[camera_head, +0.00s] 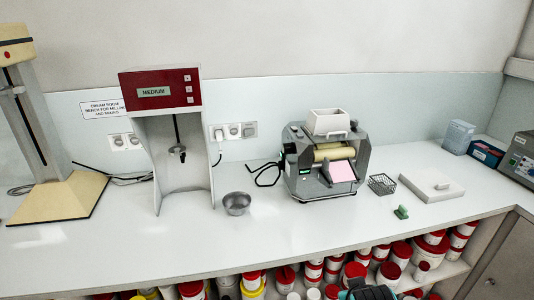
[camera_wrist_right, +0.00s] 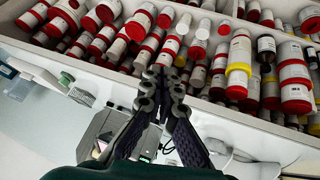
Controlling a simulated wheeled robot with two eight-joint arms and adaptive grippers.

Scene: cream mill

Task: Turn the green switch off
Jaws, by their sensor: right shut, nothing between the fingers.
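The grey mill (camera_head: 327,163) stands on the white bench, with cream rollers, a white hopper on top and a pink sheet at its front. A small green patch, likely the green switch (camera_head: 291,148), shows on the mill's left front; whether it is on or off is too small to tell. My right gripper (camera_wrist_right: 166,76) is shut and empty in the right wrist view, in front of the shelf of jars. Part of it shows at the bottom edge of the head view, below the bench front and apart from the mill. My left gripper is not in view.
A steel bowl (camera_head: 237,203) and a red-topped mixer (camera_head: 164,140) stand left of the mill. Jars with red lids (camera_head: 404,251) fill the shelf below the bench.

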